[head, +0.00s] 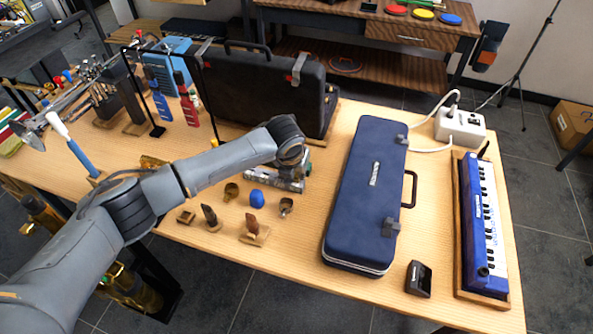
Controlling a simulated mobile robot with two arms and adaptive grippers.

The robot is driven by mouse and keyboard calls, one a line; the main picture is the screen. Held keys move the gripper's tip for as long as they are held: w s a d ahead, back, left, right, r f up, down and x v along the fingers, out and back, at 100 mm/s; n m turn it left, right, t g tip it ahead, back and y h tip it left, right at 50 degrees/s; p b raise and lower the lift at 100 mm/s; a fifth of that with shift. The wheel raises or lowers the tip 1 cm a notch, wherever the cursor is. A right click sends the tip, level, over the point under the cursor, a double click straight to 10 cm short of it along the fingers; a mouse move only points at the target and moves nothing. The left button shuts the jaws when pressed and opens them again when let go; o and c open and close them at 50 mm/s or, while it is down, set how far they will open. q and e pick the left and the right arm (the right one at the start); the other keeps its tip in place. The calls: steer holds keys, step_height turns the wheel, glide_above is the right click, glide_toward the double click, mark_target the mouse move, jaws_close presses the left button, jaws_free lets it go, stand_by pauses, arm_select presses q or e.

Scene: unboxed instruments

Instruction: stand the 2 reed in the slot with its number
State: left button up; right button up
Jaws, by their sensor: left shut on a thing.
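My left arm reaches in from the left over the table. My left gripper (293,166) points down below the round wrist joint, mostly hidden by it. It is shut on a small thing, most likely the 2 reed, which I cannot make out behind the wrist. Under and beside the gripper is a low grey and pale block (283,182), partly covered, which may be the slotted holder. No number can be read on it. My right gripper is not in view.
In front lie a dark piece (210,216), a brown piece on a wooden base (253,230), a blue cap (257,198) and brass rings (231,191). A blue case (365,200) stands to the right, a black case (262,88) behind. A keyboard (484,222) lies far right.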

arm_select(q)
steer(key=o, duration=0.7)
steer(key=shift+o, duration=0.2)
steer(key=shift+r, duration=0.1)
steer(key=v, duration=1.2)
